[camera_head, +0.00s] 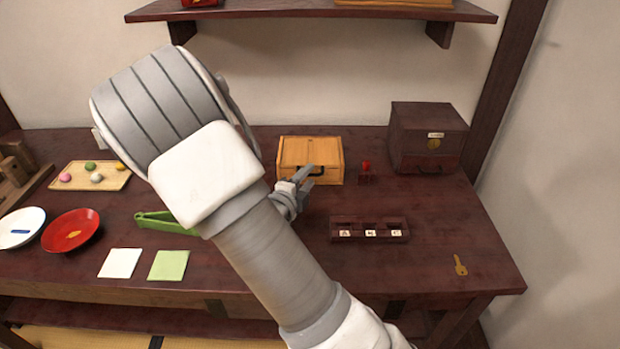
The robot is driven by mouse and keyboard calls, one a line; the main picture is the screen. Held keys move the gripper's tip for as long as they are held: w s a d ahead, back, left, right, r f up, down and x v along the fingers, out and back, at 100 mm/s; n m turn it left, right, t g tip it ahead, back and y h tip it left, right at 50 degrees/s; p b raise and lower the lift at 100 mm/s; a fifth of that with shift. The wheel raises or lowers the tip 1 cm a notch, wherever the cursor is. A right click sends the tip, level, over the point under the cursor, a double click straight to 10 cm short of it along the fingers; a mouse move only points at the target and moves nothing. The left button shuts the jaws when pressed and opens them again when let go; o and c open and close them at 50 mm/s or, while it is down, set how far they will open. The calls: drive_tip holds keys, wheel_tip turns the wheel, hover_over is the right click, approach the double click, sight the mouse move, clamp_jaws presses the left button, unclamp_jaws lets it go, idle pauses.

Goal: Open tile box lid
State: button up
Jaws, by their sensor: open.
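A light wooden box (325,147) with a dark handle on its front stands at the back middle of the table; I take it for the tile box. Its top looks closed. My gripper (308,179) is in front of the box, with its fingers apart near the dark handle. I cannot tell whether a finger touches the handle. My arm covers the area to the left of the box, and the gripper hides part of the box's lower front.
A dark tray (370,238) with lettered tiles lies right of my gripper. A small red-topped item (366,170) stands right of the box, near a dark cabinet (428,130). A key (460,265), green tongs (163,223) and plates lie on the table (260,286). A shelf (300,12) hangs above.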

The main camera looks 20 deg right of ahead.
drive_tip(key=shift+x, duration=1.05)
clamp_jaws()
drive_tip(key=shift+s, duration=0.1)
